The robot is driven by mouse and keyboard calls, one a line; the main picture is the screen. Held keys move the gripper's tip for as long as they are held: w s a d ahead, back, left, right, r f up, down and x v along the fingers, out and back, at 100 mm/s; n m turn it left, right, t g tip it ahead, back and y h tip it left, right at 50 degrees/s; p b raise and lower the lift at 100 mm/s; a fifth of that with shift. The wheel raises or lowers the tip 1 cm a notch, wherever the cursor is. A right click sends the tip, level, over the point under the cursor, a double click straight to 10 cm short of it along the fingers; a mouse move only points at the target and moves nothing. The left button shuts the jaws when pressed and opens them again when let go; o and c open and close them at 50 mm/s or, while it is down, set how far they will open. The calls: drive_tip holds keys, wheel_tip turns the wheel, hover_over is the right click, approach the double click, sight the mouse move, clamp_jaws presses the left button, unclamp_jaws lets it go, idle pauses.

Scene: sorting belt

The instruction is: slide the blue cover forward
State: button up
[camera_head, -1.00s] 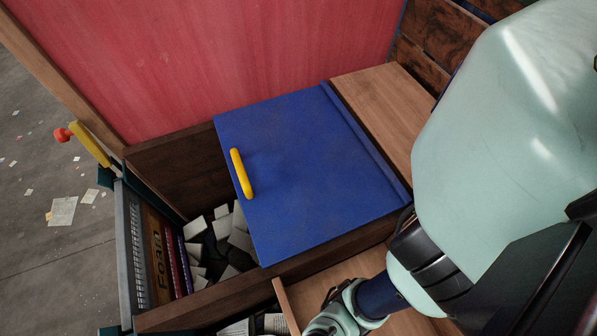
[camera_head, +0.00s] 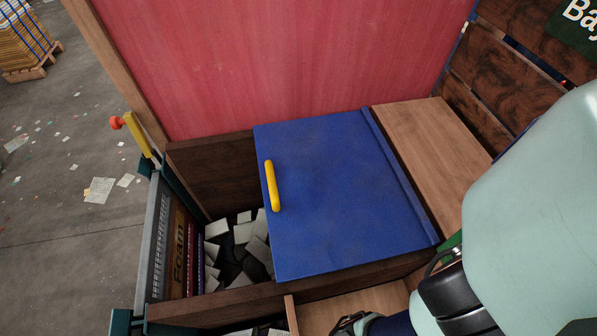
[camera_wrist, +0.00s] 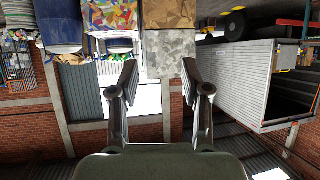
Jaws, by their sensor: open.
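The blue cover (camera_head: 335,205) lies flat over part of a wooden bin in the head view. A yellow handle (camera_head: 272,186) stands on its left part. The cover leaves the left end of the bin open, with white and dark pieces showing inside. My gripper (camera_wrist: 157,75) shows in the wrist view, its two fingers spread apart with nothing between them. It faces away from the cover, toward a brick wall and stacked goods. In the head view my arm is at the lower right, and the gripper's fingers are out of sight there.
The bin's wooden front wall (camera_head: 225,303) runs below the cover. A red panel (camera_head: 270,60) rises behind it. A yellow lever with a red knob (camera_head: 135,132) stands at the left corner. A bare wooden top (camera_head: 430,150) lies right of the cover.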

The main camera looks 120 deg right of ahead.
drive_tip(key=s+d+m+g+h+p, duration=0.1)
drive_tip(key=s+d+m+g+p, duration=0.15)
drive_tip(key=d+p, duration=0.45)
drive_tip(key=s+d+r+m+g+h+p, duration=0.1)
drive_tip(key=s+d+m+g+p, duration=0.2)
drive_tip(key=d, duration=0.9)
drive_tip(key=s+d+m+g+h+p, duration=0.1)
drive_tip(key=s+d+m+h+p, duration=0.2)
drive_tip(key=d, duration=0.6)
drive_tip(key=m+g+y+p, duration=0.4)
drive_tip(key=m+y+p, duration=0.1)
drive_tip(key=m+p, duration=0.75)
approach(271, 175)
drive_tip(key=f+n, duration=0.1)
drive_tip(key=f, duration=0.2)
drive_tip(key=w+f, duration=0.1)
drive_tip(key=f, duration=0.5)
drive_tip(key=shift+w+f, duration=0.1)
drive_tip(key=shift+w, duration=0.15)
clamp_jaws()
